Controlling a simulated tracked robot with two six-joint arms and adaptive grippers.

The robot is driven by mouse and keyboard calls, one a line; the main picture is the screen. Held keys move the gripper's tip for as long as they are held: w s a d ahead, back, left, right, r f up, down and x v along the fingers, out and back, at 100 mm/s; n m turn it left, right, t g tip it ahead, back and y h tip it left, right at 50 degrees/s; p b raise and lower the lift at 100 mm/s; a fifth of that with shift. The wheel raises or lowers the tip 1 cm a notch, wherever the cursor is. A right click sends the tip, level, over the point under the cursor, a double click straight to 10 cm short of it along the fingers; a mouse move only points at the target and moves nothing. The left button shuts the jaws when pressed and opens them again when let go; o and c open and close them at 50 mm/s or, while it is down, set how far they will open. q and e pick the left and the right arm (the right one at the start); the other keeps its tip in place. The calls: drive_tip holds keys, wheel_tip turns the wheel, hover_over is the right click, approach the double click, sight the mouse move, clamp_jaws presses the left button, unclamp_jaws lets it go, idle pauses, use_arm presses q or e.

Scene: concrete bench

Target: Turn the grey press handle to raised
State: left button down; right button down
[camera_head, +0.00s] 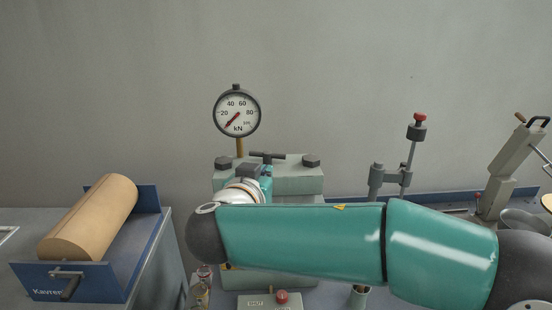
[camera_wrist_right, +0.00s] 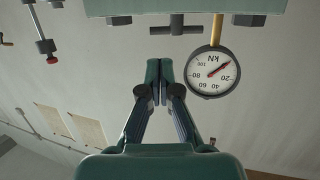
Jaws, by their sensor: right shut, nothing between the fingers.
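The press (camera_head: 295,180) is a pale grey-green block behind my right arm. A dark grey T-shaped handle (camera_head: 268,155) sits at its top, with the crossbar lying level. The handle also shows in the right wrist view (camera_wrist_right: 181,29), where the picture is upside down. My right gripper (camera_head: 250,170) is in front of the press top, partly hidden by my own wrist. In the right wrist view its fingers (camera_wrist_right: 159,66) are shut together, with nothing between them, and appear apart from the handle. My left gripper is not in view.
A round kN gauge (camera_head: 237,113) stands on a post above the press. A brown roll (camera_head: 90,217) lies in a blue holder at left. A grey stand with a red knob (camera_head: 420,117) and a lever device (camera_head: 510,170) are at right. My right arm covers the middle foreground.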

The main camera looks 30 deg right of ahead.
sight(278, 157)
drive_tip(key=p+x, duration=0.3)
drive_tip(key=x, duration=0.6)
drive_tip(key=shift+w+d+p, duration=0.15)
drive_tip(key=shift+p, duration=0.15)
drive_tip(key=shift+w+d+f, duration=0.2)
drive_tip(key=shift+w+d, duration=0.15)
drive_tip(key=shift+w, duration=0.05)
